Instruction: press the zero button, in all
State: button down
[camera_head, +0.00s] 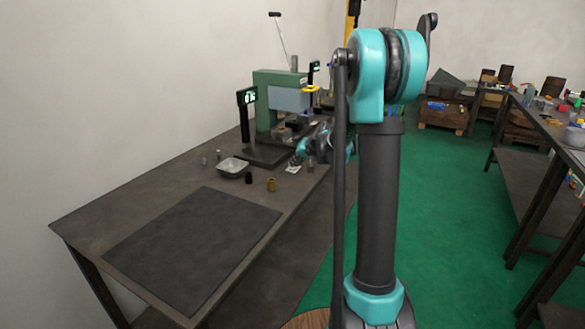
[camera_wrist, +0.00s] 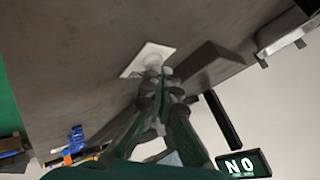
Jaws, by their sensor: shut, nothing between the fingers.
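My gripper (camera_wrist: 160,74) is shut and empty, with its fingertips at a small white plate (camera_wrist: 142,57) on the bench in the wrist view. A pale round button (camera_wrist: 152,60) on that plate lies right at the fingertips and is partly hidden by them. I cannot tell whether they touch. In the head view my gripper (camera_head: 303,155) is low over the bench, above the white plate (camera_head: 292,169). A display on a post (camera_head: 248,97) has pale lit characters. In the wrist view a lit display (camera_wrist: 243,164) seems to read "N 0".
A green machine (camera_head: 272,88) stands behind the plate. A grey tray (camera_head: 233,168), a black cylinder (camera_head: 249,178) and a brass piece (camera_head: 271,184) stand to the left and front of the plate. A dark mat (camera_head: 195,248) lies bare at the bench's near end.

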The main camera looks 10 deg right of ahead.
jog(key=shift+r, duration=0.95)
jog(key=shift+r, duration=2.5)
jog(key=shift+n+g+h, duration=0.3)
jog(key=shift+n+h, duration=0.3)
jog(key=shift+h, duration=0.3)
jog(key=s, duration=0.4)
jog(key=s+f, duration=0.1)
jog(key=s, duration=0.2)
jog(key=s+f, duration=0.1)
jog(key=s, duration=0.3)
jog(key=shift+s+d+f, duration=0.15)
jog(key=shift+s+f, duration=0.1)
jog(key=shift+s, duration=0.05)
jog(key=s+d+f+g+h, duration=0.1)
jog(key=s+f, duration=0.3)
jog(key=s, duration=0.5)
jog(key=s+d+f+n+g+h, duration=0.1)
jog(key=s+f, duration=0.4)
jog(key=s, duration=0.5)
jog(key=s+d+f+g, duration=0.1)
jog(key=s+f, duration=0.3)
jog(key=s, duration=0.6)
jog(key=shift+s+d+f+n+h, duration=0.15)
jog(key=shift+s+n+h, duration=0.05)
jog(key=shift+n+h, duration=0.2)
